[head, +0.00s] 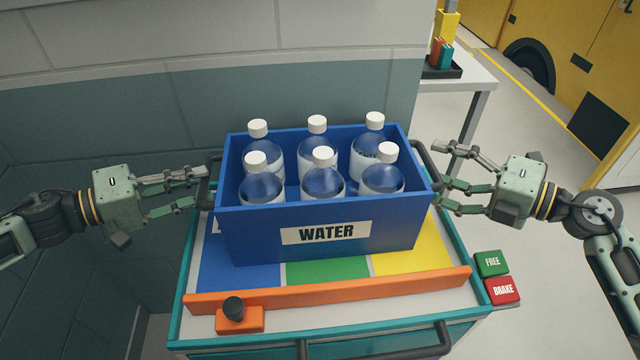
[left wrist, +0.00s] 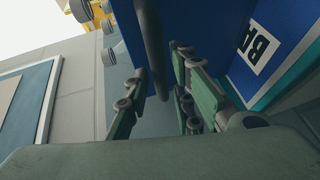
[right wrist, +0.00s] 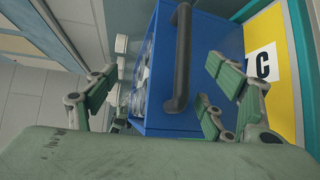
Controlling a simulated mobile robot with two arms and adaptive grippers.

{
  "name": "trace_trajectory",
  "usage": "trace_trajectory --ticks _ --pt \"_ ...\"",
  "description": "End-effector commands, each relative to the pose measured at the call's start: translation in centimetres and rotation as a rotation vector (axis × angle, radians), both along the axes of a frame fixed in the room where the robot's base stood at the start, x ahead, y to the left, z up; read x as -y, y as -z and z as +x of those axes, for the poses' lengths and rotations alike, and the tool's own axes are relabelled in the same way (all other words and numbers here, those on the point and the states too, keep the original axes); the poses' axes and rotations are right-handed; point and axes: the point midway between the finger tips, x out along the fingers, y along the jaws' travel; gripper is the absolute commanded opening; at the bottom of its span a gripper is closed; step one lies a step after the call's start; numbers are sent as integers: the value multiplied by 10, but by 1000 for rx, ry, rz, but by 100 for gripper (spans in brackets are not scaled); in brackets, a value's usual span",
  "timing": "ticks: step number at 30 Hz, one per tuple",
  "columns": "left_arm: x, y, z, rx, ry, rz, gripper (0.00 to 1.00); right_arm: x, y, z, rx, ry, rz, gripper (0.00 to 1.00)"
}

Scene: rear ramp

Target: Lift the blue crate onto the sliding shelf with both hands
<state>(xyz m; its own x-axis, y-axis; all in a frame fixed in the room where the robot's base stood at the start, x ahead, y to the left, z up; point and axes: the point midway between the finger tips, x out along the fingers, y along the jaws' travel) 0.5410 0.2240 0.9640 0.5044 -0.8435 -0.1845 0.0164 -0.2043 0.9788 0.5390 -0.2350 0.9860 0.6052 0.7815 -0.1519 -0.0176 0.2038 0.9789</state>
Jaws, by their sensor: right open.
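The blue crate (head: 270,228), labelled WATER, stands upright on the cart top (head: 350,318). It holds several clear bottles with white caps. Dark handles stick out from its left side (head: 208,180) and right side (head: 425,160). My left gripper (head: 203,188) is open, its fingers on either side of the left handle, which shows between them in the left wrist view (left wrist: 152,50). My right gripper (head: 440,170) is open by the right handle, which shows between its spread fingers in the right wrist view (right wrist: 182,60). I cannot make out a sliding shelf.
The cart top has blue, green and yellow patches (head: 325,271). An orange bar (head: 380,287) with a black knob (head: 233,306) lies along its front. FREE (head: 491,263) and BRAKE (head: 503,290) buttons are at right. A wall is behind; a white table (head: 470,80) stands back right.

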Motion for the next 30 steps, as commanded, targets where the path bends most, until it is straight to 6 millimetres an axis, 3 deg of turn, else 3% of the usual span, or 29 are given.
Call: trace_trajectory --ticks 13,21,30 --pt "10 2 6 0 0 1 23 -9 2 7 0 1 0 76" --pt "10 2 6 0 0 0 0 -9 1 7 1 0 1 53" --pt "11 2 5 1 4 -1 0 -12 -1 6 2 -5 8 27"
